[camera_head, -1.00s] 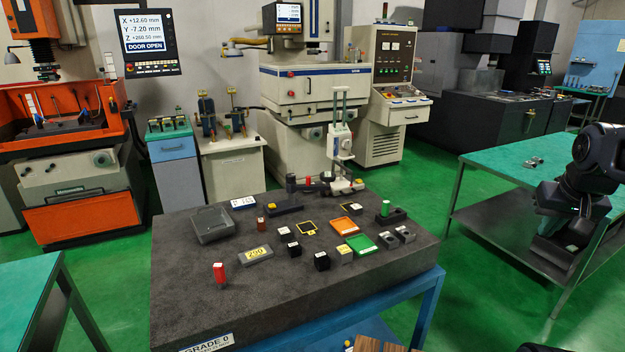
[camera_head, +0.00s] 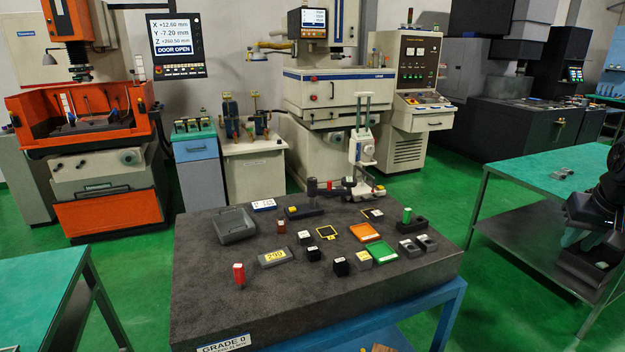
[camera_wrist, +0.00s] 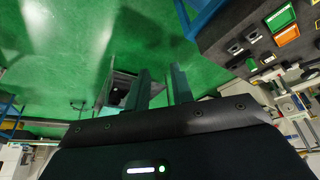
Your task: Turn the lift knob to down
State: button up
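I cannot make out a knob marked lift in either view. In the head view my arm is at the right edge, far from these machines.
A dark granite plate (camera_head: 205,290) on a blue stand holds blocks, trays and a height gauge in front. A green-topped table (camera_head: 540,165) stands at the right, another (camera_head: 40,290) at the lower left. Green floor (camera_head: 135,262) is clear between the left table and the orange machine.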

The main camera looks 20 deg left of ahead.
jog(key=o, duration=0.6)
jog(key=w+a+r, duration=0.1)
jog(key=w, duration=0.1)
jog(key=w+a+r+n, duration=0.1)
jog(key=w+r, duration=0.1)
jog(key=w+a+r+n, duration=0.1)
jog(key=w+r, duration=0.1)
jog(key=w, duration=0.1)
jog(key=shift+a+r+g, duration=0.2)
jog(key=shift+g, duration=0.1)
jog(key=shift+o, duration=0.2)
jog(key=w+a+r+n+g, duration=0.1)
jog(key=w+a+r+n, duration=0.3)
jog(key=w+a, duration=0.75)
jog(key=w+a+r+n+g, duration=0.1)
jog(key=w+a+r+n, duration=0.3)
jog(key=w+a, duration=0.7)
jog(key=n+g, duration=0.2)
jog(key=n, duration=0.8)
send_over(312, 179)
notch_tip(312, 179, down, 16)
notch_tip(312, 179, down, 10)
jog(key=shift+w+f, duration=0.1)
jog(key=shift+w, duration=0.05)
jog(key=c, duration=1)
